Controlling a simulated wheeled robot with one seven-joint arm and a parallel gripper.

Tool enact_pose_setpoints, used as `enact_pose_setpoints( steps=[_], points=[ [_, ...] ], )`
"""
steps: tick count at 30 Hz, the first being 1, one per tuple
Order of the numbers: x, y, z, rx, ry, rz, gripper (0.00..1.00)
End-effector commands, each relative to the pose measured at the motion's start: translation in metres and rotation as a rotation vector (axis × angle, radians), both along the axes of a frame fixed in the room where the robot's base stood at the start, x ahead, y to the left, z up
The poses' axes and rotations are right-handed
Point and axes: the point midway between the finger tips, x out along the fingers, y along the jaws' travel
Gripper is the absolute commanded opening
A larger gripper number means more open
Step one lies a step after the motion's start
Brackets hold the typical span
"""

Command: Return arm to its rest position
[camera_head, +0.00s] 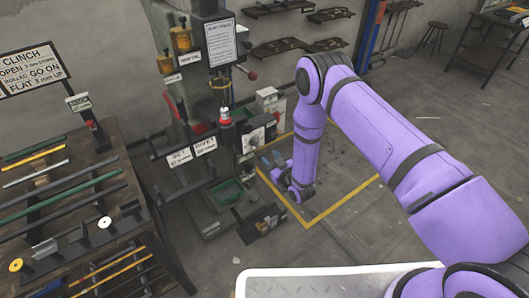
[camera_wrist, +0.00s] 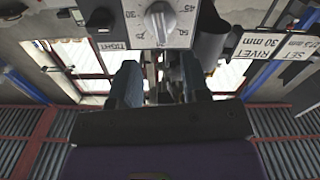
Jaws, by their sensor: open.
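My purple arm (camera_head: 385,135) reaches in from the lower right, rises to a bend and hangs down in front of the rivet press (camera_head: 205,130). My gripper (camera_head: 271,159) is at its lower end, low and just right of the press, with its grey fingers pointing left toward the press. In the wrist view my gripper (camera_wrist: 162,88) shows its two fingers apart, with nothing seen held between them. Whether a fingertip touches anything cannot be told.
A rack of rods (camera_head: 75,215) stands at the left. A white-topped surface (camera_head: 320,285) is at the bottom front. Yellow floor lines (camera_head: 345,200) surround the press area. Open floor lies to the right. A stool (camera_head: 433,35) and a dark table (camera_head: 490,45) are far right.

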Motion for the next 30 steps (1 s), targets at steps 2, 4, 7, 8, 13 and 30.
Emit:
enact_pose_setpoints(
  steps=[2, 4, 7, 8, 13, 30],
  points=[
    [-0.007, -0.005, 0.000, -0.001, 0.002, 0.000, 0.43],
    [-0.011, -0.007, 0.000, -0.001, 0.001, 0.000, 0.43],
    [-0.013, -0.009, 0.000, -0.001, 0.000, 0.000, 0.43],
    [-0.014, -0.009, 0.000, -0.001, 0.000, 0.000, 0.43],
    [-0.014, -0.009, 0.000, -0.001, 0.000, 0.000, 0.43],
    [0.021, -0.014, 0.051, -0.041, 0.042, -0.029, 0.43]
  ],
)
